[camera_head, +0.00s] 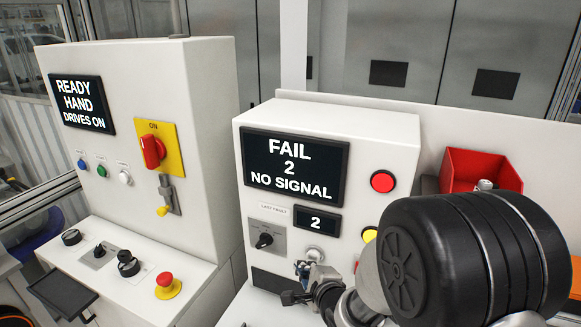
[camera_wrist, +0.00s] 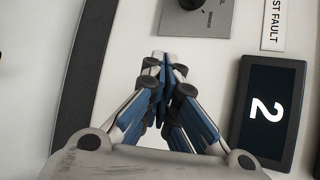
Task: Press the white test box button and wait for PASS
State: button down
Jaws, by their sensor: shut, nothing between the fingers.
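The white test box (camera_head: 400,135) stands at centre right in the head view. Its screen (camera_head: 293,166) reads FAIL 2 NO SIGNAL, and the small LAST FAULT display (camera_head: 317,221) reads 2. A round pale fitting (camera_head: 314,253) in a metal ring sits below that display, partly covered by my gripper; I cannot tell if it is the white button. My gripper (camera_head: 303,270) is at the lower front of the box. In the wrist view its fingertips (camera_wrist: 166,60) are together and empty before the white panel, between the selector plate (camera_wrist: 195,16) and my wrist. Contact cannot be told.
A red lamp or button (camera_head: 383,181) and a yellow one (camera_head: 370,234) are on the box's right side. A selector knob (camera_head: 264,240) is left of my gripper. A red bin (camera_head: 482,170) is behind. A drive cabinet (camera_head: 205,100) with switches stands left.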

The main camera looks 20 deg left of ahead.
jog(key=shift+w, duration=0.35)
jog(key=shift+w+d, duration=0.1)
jog(key=shift+w, duration=0.35)
dwell(0.6)
jog(key=shift+s, duration=0.15)
jog(key=shift+s+b, duration=0.35)
jog(key=shift+s, duration=0.4)
jog(key=s+a+b, duration=0.1)
jog(key=s+b, duration=0.1)
jog(key=s, duration=0.4)
dwell(0.9)
